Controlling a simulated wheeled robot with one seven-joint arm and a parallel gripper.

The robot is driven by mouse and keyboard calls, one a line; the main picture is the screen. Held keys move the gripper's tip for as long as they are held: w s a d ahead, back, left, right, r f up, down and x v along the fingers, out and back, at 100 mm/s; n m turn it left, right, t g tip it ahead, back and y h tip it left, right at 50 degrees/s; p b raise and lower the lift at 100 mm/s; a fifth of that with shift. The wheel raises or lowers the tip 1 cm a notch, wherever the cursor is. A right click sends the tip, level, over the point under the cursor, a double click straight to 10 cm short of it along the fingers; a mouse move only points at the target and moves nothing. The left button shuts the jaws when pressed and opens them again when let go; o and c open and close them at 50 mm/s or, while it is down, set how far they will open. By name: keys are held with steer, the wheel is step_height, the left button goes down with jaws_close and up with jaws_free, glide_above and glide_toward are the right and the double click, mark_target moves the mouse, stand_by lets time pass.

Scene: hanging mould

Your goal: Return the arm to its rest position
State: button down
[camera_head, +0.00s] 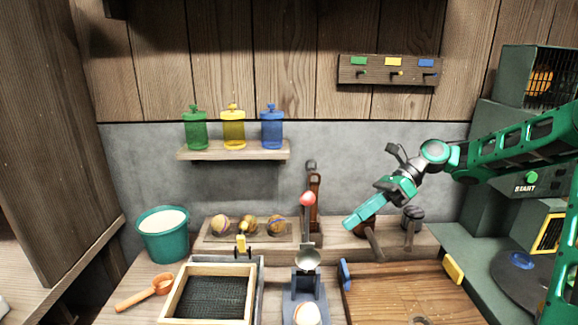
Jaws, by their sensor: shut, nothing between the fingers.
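My green and grey arm (515,145) reaches in from the right edge and bends down to the left at a round joint (435,152). My gripper (352,220) is at its end, tilted down to the left, shut and empty. It hangs in front of the grey back wall, above the back ledge and the right-hand wooden board. No held object shows.
A wooden board (390,300), a framed tray (245,295) and a stand with a pale ball (306,314) are on the bench. A teal bucket (163,245) is at the left. A shelf (235,153) holds three coloured bottles. Machines (500,150) stand at the right.

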steer(key=s+d+f+n+t+h, duration=0.1)
steer(key=s+d+f+n+h, duration=0.5)
steer(key=s+d+h, duration=0.15)
steer(key=s+d+r+n+h, duration=0.1)
steer(key=s+d+n, duration=0.3)
steer(key=s, duration=0.7)
steer(key=s+d+r+n+t+h, duration=0.1)
steer(key=s+d+n, duration=0.3)
steer(key=s+d, duration=0.4)
steer(key=s+h, duration=0.1)
steer(key=s, duration=0.2)
steer(key=shift+s+d+n+t, duration=0.2)
steer(key=shift+d+n+t, duration=0.1)
steer(key=shift+w+f+h, duration=0.25)
steer(key=shift+w, duration=0.35)
